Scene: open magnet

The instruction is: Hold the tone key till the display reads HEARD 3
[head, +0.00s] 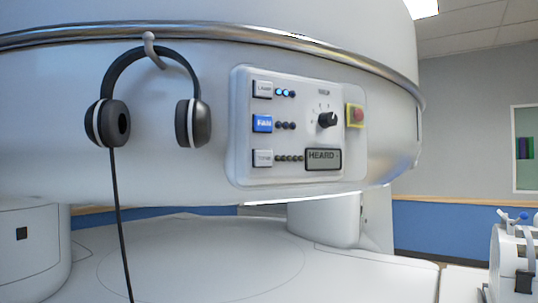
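The tone key (263,158) is a pale grey square key at the lower left of the control panel (300,83), with a row of small dark lamps beside it. The display (323,159) at the panel's lower right reads HEARD followed by a small mark like a dash; no number is legible. My gripper is not in this view.
Above the tone key are the blue FAN key (262,124) and the grey LAMP key (263,89), with two lit lamps beside LAMP. A black knob (327,120) and a red button (357,115) sit right. Headphones (150,100) hang left, cord trailing down.

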